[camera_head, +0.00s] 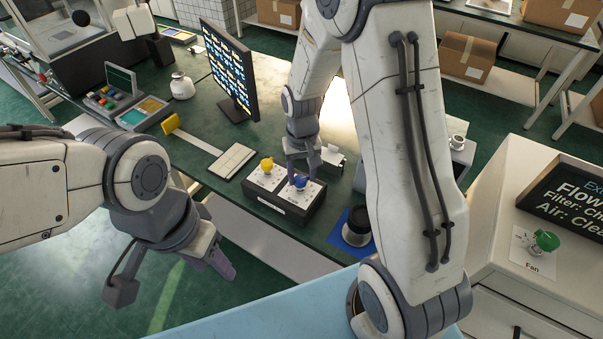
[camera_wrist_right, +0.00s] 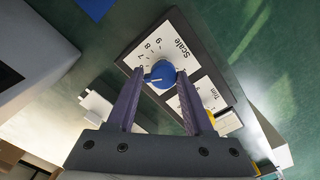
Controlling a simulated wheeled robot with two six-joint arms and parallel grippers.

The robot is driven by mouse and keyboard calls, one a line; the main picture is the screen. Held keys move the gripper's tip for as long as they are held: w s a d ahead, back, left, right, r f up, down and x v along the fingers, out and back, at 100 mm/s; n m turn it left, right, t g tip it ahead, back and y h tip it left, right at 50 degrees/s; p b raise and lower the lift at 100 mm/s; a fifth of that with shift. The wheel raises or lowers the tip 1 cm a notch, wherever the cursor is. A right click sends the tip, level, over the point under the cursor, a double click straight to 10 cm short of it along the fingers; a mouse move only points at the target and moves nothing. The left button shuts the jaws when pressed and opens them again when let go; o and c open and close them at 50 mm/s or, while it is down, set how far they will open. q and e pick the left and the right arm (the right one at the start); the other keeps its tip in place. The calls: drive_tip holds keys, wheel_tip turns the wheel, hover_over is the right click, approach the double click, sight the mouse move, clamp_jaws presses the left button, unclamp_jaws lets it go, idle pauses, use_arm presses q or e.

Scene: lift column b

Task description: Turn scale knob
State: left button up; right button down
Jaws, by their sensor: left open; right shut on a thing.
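The blue scale knob (camera_head: 300,182) sits on the right white plate of a dark control box (camera_head: 285,209). In the right wrist view the knob (camera_wrist_right: 161,73) has a white pointer line toward the left finger, and its plate (camera_wrist_right: 172,38) reads "Scale" with numbers including 7, 8 and 9. My right gripper (camera_wrist_right: 161,75) is shut on the knob, one finger on each side. In the head view the right gripper (camera_head: 301,168) reaches down over it. My left gripper (camera_head: 172,277) is open and empty, left of and nearer than the box.
A yellow knob (camera_head: 267,164) stands on the box's left plate. A monitor (camera_head: 229,72), a flat pad (camera_head: 233,161) and a dark jar on a blue mat (camera_head: 357,225) are nearby. A green fan knob (camera_head: 545,240) is on the right cabinet.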

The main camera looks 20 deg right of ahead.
sight(302, 179)
drive_tip(key=shift+c, duration=1.5)
unclamp_jaws()
wheel_tip(302, 179, up, 10)
drive_tip(key=shift+r, duration=0.25)
drive_tip(key=shift+s+a, duration=0.1)
